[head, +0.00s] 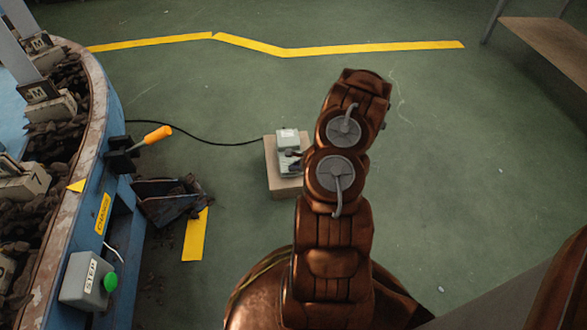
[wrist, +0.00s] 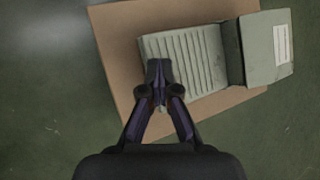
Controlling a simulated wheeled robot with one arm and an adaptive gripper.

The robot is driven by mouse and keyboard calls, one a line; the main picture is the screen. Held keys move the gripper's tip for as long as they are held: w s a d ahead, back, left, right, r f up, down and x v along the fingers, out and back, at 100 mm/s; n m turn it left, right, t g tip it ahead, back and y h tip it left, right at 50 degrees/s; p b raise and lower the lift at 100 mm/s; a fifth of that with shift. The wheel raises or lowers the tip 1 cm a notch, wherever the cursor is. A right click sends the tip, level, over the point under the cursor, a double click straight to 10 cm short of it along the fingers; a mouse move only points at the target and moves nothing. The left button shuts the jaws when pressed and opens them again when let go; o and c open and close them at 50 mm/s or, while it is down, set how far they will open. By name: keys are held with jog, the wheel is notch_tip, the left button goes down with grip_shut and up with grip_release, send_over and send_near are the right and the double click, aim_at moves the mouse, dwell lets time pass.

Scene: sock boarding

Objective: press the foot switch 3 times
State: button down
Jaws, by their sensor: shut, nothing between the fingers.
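The foot switch (head: 288,160) is a grey-green pedal unit on a tan board (head: 271,168) on the floor, left of my arm in the head view. In the wrist view, the foot switch's ribbed pedal (wrist: 190,60) lies left of its raised housing (wrist: 265,48), which has a white label. My gripper (wrist: 158,68) is shut and empty, its fingertips over the near left part of the pedal. I cannot tell whether the tips touch it. In the head view my gripper (head: 292,154) is small and partly hidden beside the switch.
A black cable runs from the switch to a blue curved workstation (head: 110,120) at left. It carries an orange-handled lever (head: 157,135) and a grey STEP box (head: 85,281) with a green button. Open green floor surrounds the board.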

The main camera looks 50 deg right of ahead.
dwell(0.8)
jog(key=shift+w+d+r+p, duration=0.1)
jog(key=shift+w+r+p, duration=0.05)
jog(key=shift+r+p, duration=0.6)
jog(key=shift+w+d+r+p, duration=0.1)
jog(key=shift+r+p, duration=0.4)
jog(key=shift+r, duration=0.35)
jog(key=r+p, duration=0.2)
jog(key=r, duration=0.1)
jog(key=r+p, duration=0.1)
jog(key=r, duration=0.1)
jog(key=shift+w+d+p, duration=0.3)
jog(key=shift+w+p, duration=0.05)
jog(key=shift+p, duration=0.05)
